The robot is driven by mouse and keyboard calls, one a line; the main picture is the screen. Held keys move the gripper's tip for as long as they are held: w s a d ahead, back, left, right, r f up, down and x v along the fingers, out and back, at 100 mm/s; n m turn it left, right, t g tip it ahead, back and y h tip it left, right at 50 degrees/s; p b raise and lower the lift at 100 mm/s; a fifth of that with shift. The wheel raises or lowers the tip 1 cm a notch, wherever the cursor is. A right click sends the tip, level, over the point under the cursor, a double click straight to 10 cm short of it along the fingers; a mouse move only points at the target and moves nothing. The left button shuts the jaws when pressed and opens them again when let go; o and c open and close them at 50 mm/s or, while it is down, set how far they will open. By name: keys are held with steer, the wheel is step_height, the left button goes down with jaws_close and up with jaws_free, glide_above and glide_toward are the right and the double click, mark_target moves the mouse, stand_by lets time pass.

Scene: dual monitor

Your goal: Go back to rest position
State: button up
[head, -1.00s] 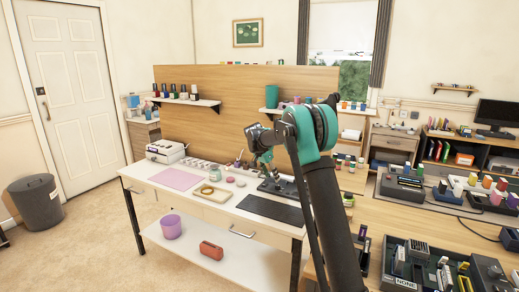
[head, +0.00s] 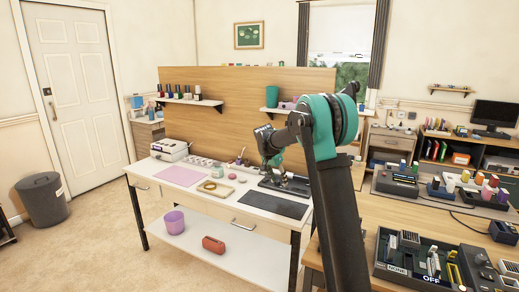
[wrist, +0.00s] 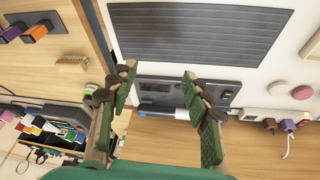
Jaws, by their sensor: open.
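My gripper (head: 271,158) hangs over the right part of the white desk (head: 175,204), close to a dark device (head: 292,184) at the desk's back. In the wrist view my gripper (wrist: 160,82) has its two green-padded fingers spread apart, with nothing held between them. The dark device (wrist: 160,93) shows beyond the fingertips, with a blue-and-white item (wrist: 168,114) beside it. I cannot tell how far the fingers are above the device. My arm reaches up from the bottom right, bends at the teal elbow and slopes down to the desk.
A dark ribbed mat (head: 273,204) lies at the desk's front right. A jar (head: 217,172), a pink mat (head: 180,176) and a yellow ring (head: 210,186) are further left. A wooden panel (head: 235,115) stands behind. A wooden table (head: 372,202) with a crowded tray (head: 430,248) is at right.

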steer(key=s+d+n+y, duration=0.1)
steer(key=s+d, duration=0.2)
steer(key=s, duration=0.3)
steer(key=s+d+n, duration=0.1)
steer(key=s+d, duration=0.2)
steer(key=s, duration=0.3)
steer(key=s+d+f+n, duration=0.1)
steer(key=s+f+n, duration=0.1)
steer(key=s, duration=0.9)
steer(key=s+d+f+n+t+y, duration=0.1)
steer(key=s+f, duration=0.3)
steer(key=s, duration=0.7)
steer(key=s+d+f+n+y, duration=0.1)
steer(key=s+d+f+n, duration=0.1)
steer(key=s, duration=0.9)
steer(key=shift+s+d+f+n, duration=0.2)
steer(key=shift+f+n, duration=0.35)
steer(key=shift+n, duration=0.05)
